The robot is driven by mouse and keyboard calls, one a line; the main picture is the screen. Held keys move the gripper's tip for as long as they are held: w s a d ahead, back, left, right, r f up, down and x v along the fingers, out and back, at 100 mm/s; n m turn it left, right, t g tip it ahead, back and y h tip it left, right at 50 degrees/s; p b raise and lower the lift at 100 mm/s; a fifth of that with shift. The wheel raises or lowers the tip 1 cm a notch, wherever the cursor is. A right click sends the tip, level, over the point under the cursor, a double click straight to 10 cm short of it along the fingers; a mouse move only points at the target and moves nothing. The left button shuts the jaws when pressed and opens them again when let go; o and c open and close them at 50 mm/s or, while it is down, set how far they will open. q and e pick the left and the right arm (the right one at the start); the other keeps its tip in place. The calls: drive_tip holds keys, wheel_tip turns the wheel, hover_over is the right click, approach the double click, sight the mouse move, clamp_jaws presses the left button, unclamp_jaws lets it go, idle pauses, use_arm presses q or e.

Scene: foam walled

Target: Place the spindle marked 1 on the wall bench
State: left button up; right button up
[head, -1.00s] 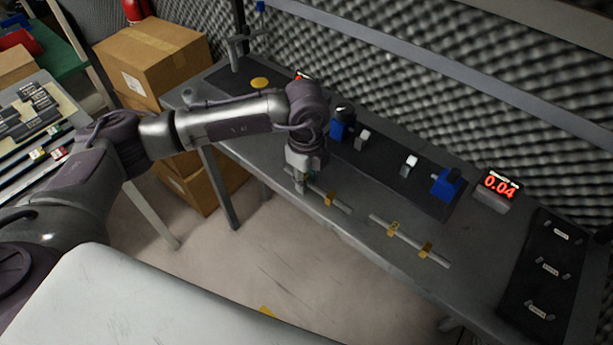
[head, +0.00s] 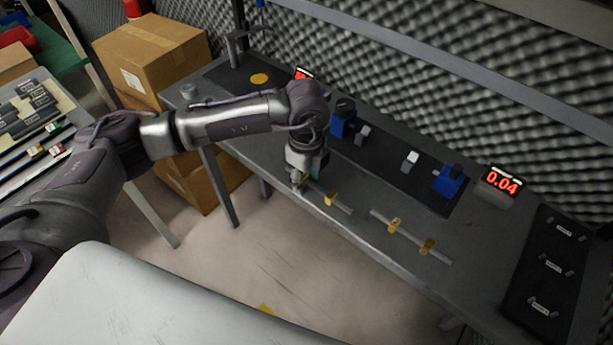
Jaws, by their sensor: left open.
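The grey wall bench (head: 375,262) runs along the foam wall. Two thin pale rods with gold collars lie near its front edge, a left rod (head: 341,206) and a right rod (head: 437,256). They look like spindles, but I cannot read a number on either. My left gripper (head: 299,186) is open, pointing down at the left end of the left rod. It partly hides that end, and I cannot tell whether it touches it. My right gripper is not in view.
Blue fixtures (head: 447,181) and a red 0.04 display (head: 500,182) stand further back. A dark mat with labelled holders (head: 535,285) is at the right end. Cardboard boxes (head: 150,55) stand left of the bench. Labelled bars lie on the left table.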

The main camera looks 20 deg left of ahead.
sight(307, 179)
use_arm(q)
drive_tip(key=shift+r, duration=0.2)
wheel_tip(307, 179, up, 13)
drive_tip(key=b, duration=0.1)
